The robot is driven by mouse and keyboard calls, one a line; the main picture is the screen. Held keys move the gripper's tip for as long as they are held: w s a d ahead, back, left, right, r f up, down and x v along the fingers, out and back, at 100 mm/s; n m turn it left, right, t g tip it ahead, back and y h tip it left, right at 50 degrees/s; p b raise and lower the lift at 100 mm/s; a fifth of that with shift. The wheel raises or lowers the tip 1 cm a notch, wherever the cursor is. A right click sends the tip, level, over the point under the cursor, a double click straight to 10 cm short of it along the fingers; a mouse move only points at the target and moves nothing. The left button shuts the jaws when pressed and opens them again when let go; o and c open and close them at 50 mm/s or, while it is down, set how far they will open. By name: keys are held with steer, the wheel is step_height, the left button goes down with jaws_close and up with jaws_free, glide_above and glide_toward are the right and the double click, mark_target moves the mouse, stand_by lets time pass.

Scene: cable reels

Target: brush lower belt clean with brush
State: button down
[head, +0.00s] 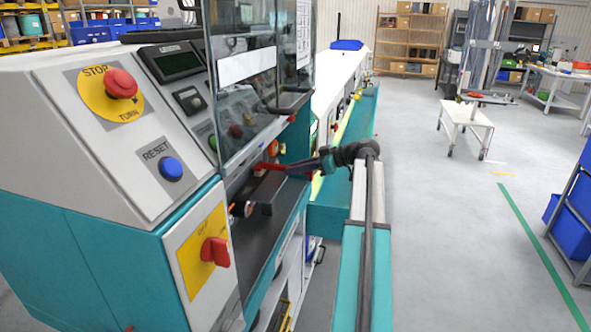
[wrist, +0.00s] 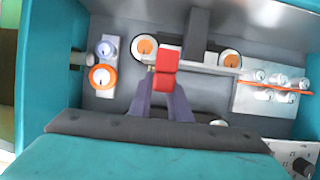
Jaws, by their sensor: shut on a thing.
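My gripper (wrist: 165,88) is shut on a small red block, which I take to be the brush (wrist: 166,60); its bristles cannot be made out. In the head view my gripper (head: 284,167) reaches left into the machine's opening, with the red brush (head: 264,167) at its tip. A dark strip (wrist: 198,24) runs from the top of the wrist view to beside the brush; it may be the lower belt, but I cannot be sure. In the head view a dark block (head: 266,190) lies just below the brush. Whether the brush touches the belt cannot be told.
White and orange rollers (wrist: 103,76) stand left of the brush. Small white rollers with an orange line (wrist: 270,85) are at the right. Teal walls (wrist: 48,55) close in the opening. A clear guard (head: 243,75) hangs above it. Grey floor (head: 450,240) is free at the right.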

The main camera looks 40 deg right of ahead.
steer(key=shift+s+a+b, duration=0.25)
steer(key=shift+s+a, duration=0.3)
steer(key=shift+a, duration=0.35)
steer(key=shift+s+a+b, duration=0.2)
steer(key=shift+s+a, duration=0.3)
steer(key=shift+a, duration=0.35)
steer(key=shift+s+a+f+b, duration=0.15)
steer(key=shift+s+a, duration=0.25)
steer(key=shift+a, duration=0.2)
steer(key=shift+s+a+r+b, duration=0.15)
steer(key=shift+s+a, duration=0.2)
steer(key=shift+a, duration=0.2)
steer(key=shift+s+a+f+b, duration=0.15)
steer(key=shift+s+a, duration=0.25)
steer(key=shift+a, duration=0.2)
steer(key=s+a, duration=0.2)
steer(key=a, duration=0.1)
steer(key=shift+s+a+b, duration=0.1)
steer(key=shift+a+b, duration=0.15)
steer(key=shift+b, duration=0.05)
steer(key=shift+r, duration=0.3)
